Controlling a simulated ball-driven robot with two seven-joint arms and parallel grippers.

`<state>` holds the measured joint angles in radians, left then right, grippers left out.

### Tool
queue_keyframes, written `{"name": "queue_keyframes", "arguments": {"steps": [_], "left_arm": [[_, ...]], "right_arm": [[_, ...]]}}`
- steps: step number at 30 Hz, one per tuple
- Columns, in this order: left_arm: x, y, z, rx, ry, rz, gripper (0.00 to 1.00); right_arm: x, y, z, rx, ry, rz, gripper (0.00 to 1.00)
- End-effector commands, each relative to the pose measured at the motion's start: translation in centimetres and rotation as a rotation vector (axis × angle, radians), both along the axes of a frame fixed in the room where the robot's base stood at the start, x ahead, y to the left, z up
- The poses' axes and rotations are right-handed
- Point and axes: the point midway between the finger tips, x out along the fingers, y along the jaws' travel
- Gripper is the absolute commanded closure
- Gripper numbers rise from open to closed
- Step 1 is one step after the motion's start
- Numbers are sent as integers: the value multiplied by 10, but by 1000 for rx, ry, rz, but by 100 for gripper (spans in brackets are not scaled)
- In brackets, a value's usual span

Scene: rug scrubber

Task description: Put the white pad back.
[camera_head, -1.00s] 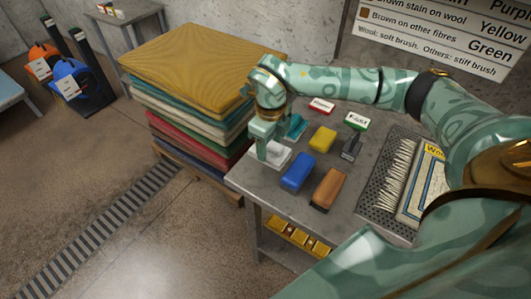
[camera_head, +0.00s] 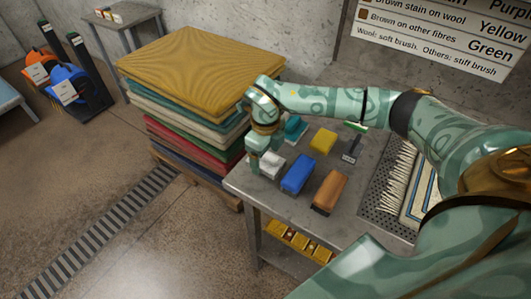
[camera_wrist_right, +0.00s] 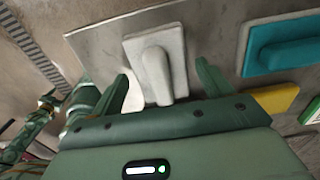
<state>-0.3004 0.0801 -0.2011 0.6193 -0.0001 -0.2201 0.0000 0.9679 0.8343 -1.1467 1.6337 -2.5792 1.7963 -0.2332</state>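The white pad (camera_head: 272,163) lies on the near left corner of the grey table, partly hidden by my right gripper. In the right wrist view the pad (camera_wrist_right: 179,62) is a pale rectangular block with a raised rounded handle. My right gripper (camera_head: 264,160) is just over it. In the wrist view its two fingers (camera_wrist_right: 166,80) are spread apart, one on each side of the pad's handle, with visible gaps. Parts that look like my left arm show small at the left of the wrist view; its fingers cannot be made out.
A teal pad (camera_head: 296,128), a yellow pad (camera_head: 322,140), a blue pad (camera_head: 297,173) and a brown pad (camera_head: 330,191) sit close by on the table (camera_head: 296,215). A dark small tool (camera_head: 352,148) and a bristle brush stand right. A tall stack of rugs (camera_head: 190,75) is left.

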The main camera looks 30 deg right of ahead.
Motion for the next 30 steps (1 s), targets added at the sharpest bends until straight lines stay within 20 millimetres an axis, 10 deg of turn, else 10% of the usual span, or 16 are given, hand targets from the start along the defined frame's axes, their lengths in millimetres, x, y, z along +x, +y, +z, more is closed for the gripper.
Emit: {"name": "queue_keyframes", "arguments": {"steps": [11,30], "left_arm": [[1,0,3,0,-2,1,33],[8,0,27,0,-18,2,33]], "right_arm": [[1,0,9,0,-2,-1,21],[0,0,122,0,-1,-1,21]]}}
